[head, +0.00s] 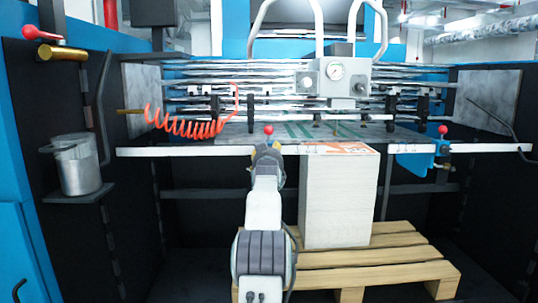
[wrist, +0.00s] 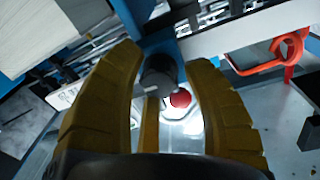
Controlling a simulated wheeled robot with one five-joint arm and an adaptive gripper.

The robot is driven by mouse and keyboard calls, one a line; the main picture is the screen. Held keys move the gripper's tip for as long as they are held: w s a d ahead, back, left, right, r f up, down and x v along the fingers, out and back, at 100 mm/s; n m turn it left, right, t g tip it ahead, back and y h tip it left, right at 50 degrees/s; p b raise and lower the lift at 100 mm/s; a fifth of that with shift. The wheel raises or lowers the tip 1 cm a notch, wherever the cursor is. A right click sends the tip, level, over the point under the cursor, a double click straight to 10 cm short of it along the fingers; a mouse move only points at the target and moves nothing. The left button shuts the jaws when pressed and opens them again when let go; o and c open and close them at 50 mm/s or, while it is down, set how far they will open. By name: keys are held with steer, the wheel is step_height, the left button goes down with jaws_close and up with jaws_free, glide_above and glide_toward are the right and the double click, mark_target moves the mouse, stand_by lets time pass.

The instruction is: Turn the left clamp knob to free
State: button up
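The left clamp shows in the head view as a red ball (head: 268,129) just above my gripper (head: 268,150), at the white front rail; my gripper hides the rest of it. In the wrist view, the dark round clamp knob (wrist: 159,74) lies between the yellow fingers of my gripper (wrist: 165,72), with the red ball (wrist: 180,98) beside it. The fingers are spread, one on each side of the knob, and a narrow gap shows on the right. Contact on the left side is unclear.
A matching right clamp (head: 442,131) with a red ball and blue bracket sits farther along the white rail (head: 200,151). A paper stack (head: 338,200) stands on a wooden pallet (head: 400,262) right of my arm. A coiled red hose (head: 190,128) hangs behind the rail.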

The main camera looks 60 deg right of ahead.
jaws_close()
steer(key=shift+a+n+p, duration=0.1)
steer(key=shift+n+p, duration=0.25)
steer(key=shift+n, duration=1.95)
steer(key=shift+o, duration=1.4)
jaws_free()
steer(key=v, duration=1.2)
steer(key=shift+f, duration=0.1)
